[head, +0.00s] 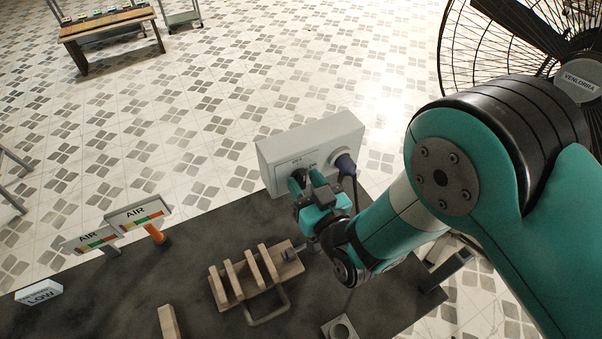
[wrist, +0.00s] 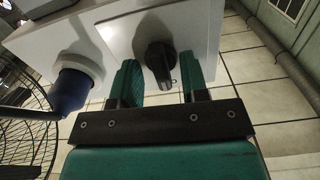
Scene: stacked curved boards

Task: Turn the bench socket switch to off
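The bench socket (head: 325,140) is a pale grey box standing at the back edge of the dark bench. Its black rotary switch (wrist: 160,62) shows in the wrist view on a white plate. My gripper (wrist: 160,85) is open, with one teal finger on each side of the switch. Gaps show between the fingers and the knob, so I see no grip on it. In the head view my gripper (head: 304,182) is at the front of the box and mostly hides the switch.
A blue plug (head: 345,164) sits in the box right of my gripper; it also shows in the wrist view (wrist: 70,92). A slotted wooden rack (head: 232,284), two AIR signs (head: 140,214) and a LOW block (head: 40,292) are on the bench (head: 190,265). A large fan (head: 500,45) stands at right.

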